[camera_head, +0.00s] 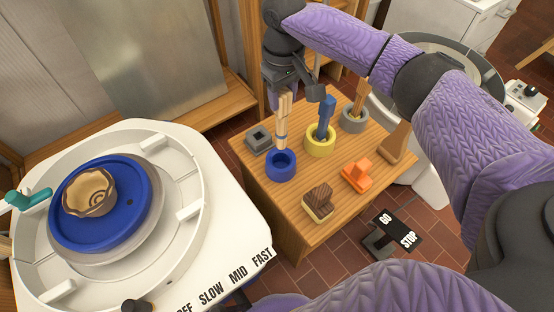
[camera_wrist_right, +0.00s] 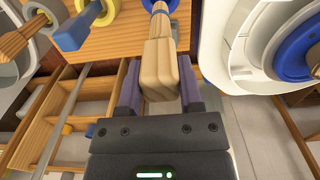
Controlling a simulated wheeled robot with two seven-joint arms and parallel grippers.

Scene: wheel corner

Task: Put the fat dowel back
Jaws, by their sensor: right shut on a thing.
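My right gripper (camera_head: 286,98) is shut on the fat dowel (camera_head: 282,118), a pale wooden piece with a blue band near its lower end. In the head view the dowel is upright, its lower end just above or at the blue ring holder (camera_head: 281,166); I cannot tell whether they touch. The holder's dark opening shows empty. In the right wrist view the dowel (camera_wrist_right: 159,62) sits between the two purple fingers (camera_wrist_right: 160,92), its thick squarish end nearest the camera. The blue holder is partly hidden behind it there (camera_wrist_right: 198,5). My left gripper is not in view.
On the wooden stand (camera_head: 270,208) are a yellow holder (camera_head: 320,147) with a blue tool, a grey ring holder (camera_head: 354,125) with a wooden tool, a grey square holder (camera_head: 259,141), an orange piece (camera_head: 358,176) and a brown-topped block (camera_head: 318,203). The pottery wheel (camera_head: 75,235) is at left.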

